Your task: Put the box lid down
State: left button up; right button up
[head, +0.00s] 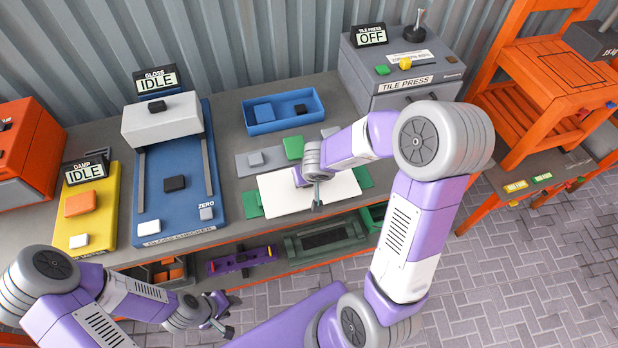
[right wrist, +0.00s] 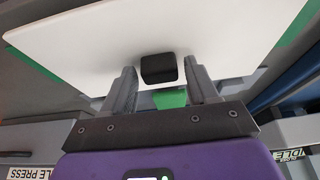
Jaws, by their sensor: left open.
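The box lid (head: 331,191) is a flat white panel over the grey bench, with green pads showing past its edges. In the right wrist view the white lid (right wrist: 90,45) fills the upper part. In the head view my right gripper (head: 314,195) comes down on the lid's middle and hides the knob. Whether the lid rests or hangs just above the surface cannot be told. My left gripper (head: 219,314) is open and empty, low in front of the bench.
A blue tray (head: 262,128), a green block (head: 293,148) and a grey plate (head: 247,171) lie behind the lid. The tile press (head: 402,67) stands back right, the blue gloss checker (head: 179,233) left. A lower shelf holds a purple tool (head: 240,261) and a grey-green frame (head: 325,239).

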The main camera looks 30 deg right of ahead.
jog(key=shift+o, duration=0.6)
jog(key=shift+r, duration=0.25)
jog(key=p+v, duration=0.9)
jog(key=v, duration=0.3)
jog(key=shift+s+f, duration=0.1)
